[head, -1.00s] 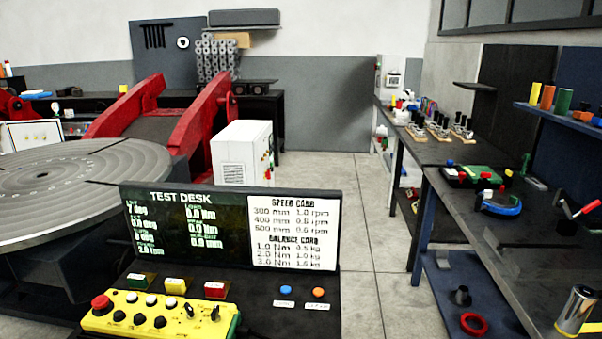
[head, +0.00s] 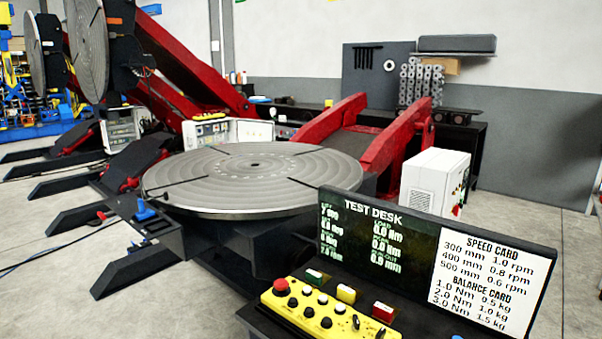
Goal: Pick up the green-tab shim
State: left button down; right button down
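Neither of my grippers is in the picture. A test desk (head: 260,322) stands in front at the lower right, with a yellow control box (head: 318,318) on it. Small blocks with green, yellow and red faces sit behind the box; the green one (head: 317,277) is at the left of the row.
A round grey turntable (head: 255,178) with red arms (head: 390,135) fills the middle. A white cabinet (head: 428,180) stands behind the desk's screen (head: 370,240). More tilted positioners (head: 88,50) stand at the left. Bare floor (head: 60,235) shows at the lower left.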

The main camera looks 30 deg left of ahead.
aim_at(317, 280)
jog(key=u, duration=0.9)
